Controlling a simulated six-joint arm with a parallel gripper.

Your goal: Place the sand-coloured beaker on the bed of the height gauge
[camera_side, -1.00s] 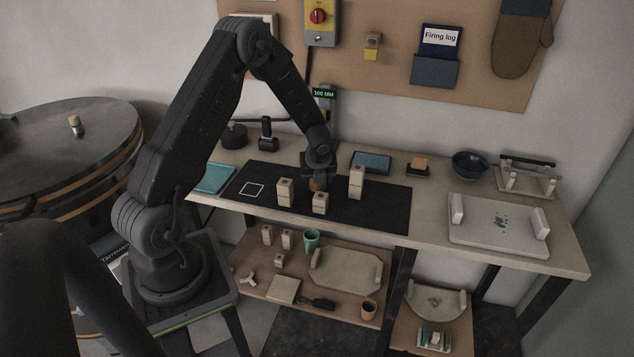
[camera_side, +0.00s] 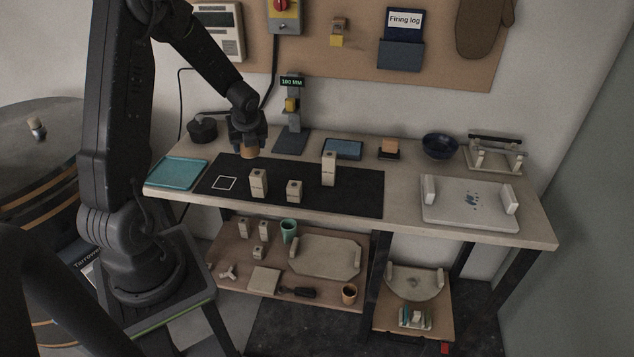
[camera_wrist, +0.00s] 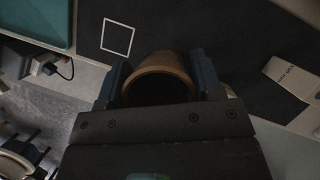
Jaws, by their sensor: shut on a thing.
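The sand-coloured beaker (camera_side: 249,152) is a small tan-brown cup held between the fingers of my gripper (camera_side: 249,142). My gripper is shut on it, over the left back part of the black mat, apparently above the surface. In the wrist view the beaker's round rim (camera_wrist: 161,61) faces the camera, and its inside is dark. The height gauge (camera_side: 294,108) stands at the back of the bench, right of my gripper, with a "100 MM" display and a yellow slider. Its dark flat bed (camera_side: 291,142) looks bare.
The black mat (camera_side: 340,200) carries several pale blocks, including a tall one (camera_side: 328,168), and a white square outline (camera_side: 224,183). A teal tray (camera_side: 178,172) lies left, a dark round object (camera_side: 202,130) behind it. A blue-grey slab (camera_side: 343,149) sits right of the bed.

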